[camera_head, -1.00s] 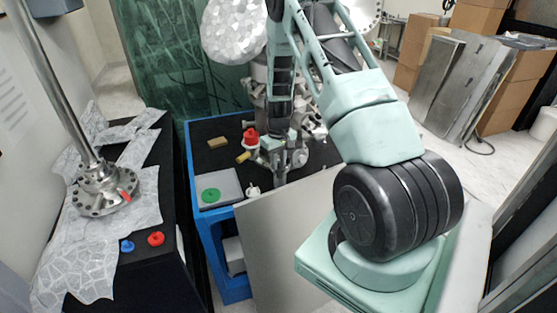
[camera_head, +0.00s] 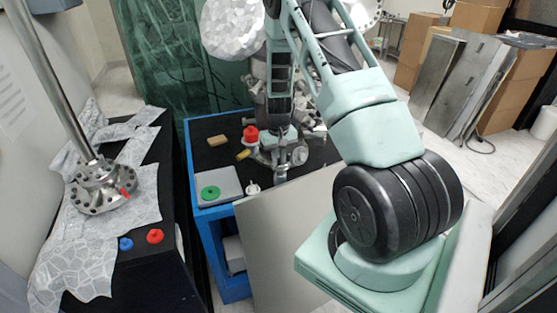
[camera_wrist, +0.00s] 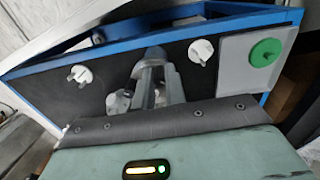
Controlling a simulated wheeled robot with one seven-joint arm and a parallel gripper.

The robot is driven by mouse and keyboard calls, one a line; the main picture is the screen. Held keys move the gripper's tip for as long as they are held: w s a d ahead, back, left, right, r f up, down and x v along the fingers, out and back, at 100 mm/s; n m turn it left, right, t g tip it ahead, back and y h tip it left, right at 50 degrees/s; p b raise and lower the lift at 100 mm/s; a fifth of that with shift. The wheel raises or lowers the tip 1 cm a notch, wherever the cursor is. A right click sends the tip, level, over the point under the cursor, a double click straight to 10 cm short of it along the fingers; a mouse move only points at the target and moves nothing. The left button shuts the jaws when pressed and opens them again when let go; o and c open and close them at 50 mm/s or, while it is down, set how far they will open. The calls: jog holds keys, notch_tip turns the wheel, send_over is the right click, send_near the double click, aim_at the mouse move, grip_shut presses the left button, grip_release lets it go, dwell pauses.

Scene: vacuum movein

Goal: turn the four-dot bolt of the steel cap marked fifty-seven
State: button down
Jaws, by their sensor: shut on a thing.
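My gripper (camera_wrist: 153,62) points down at the black top of the blue-framed bench (camera_head: 191,165). It also shows in the head view (camera_head: 281,172). Its fingers are close together, shut on a small grey piece at their tips that looks like a bolt; the fingers mostly hide it. A round grey metal part (camera_wrist: 118,102) stands beside the fingers in the wrist view. I cannot make out a fifty-seven or any dots on the metal parts. One white knobbed part (camera_wrist: 200,50) is right of the fingers and another (camera_wrist: 83,75) is left.
A green disc (camera_head: 210,192) lies on a grey plate at the bench's left. A red-topped part (camera_head: 250,135) and tan blocks (camera_head: 217,141) are farther back. A left table holds a steel flange with a post (camera_head: 100,188), plus red (camera_head: 155,236) and blue (camera_head: 125,244) knobs.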

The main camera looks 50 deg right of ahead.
jog(key=m+b, duration=0.1)
jog(key=m, duration=0.2)
jog(key=shift+m, duration=0.4)
jog(key=m, duration=0.3)
jog(key=shift+m, duration=0.3)
jog(key=m, duration=0.3)
jog(key=shift+m, duration=2.1)
jog(key=c, duration=1.7)
grip_release()
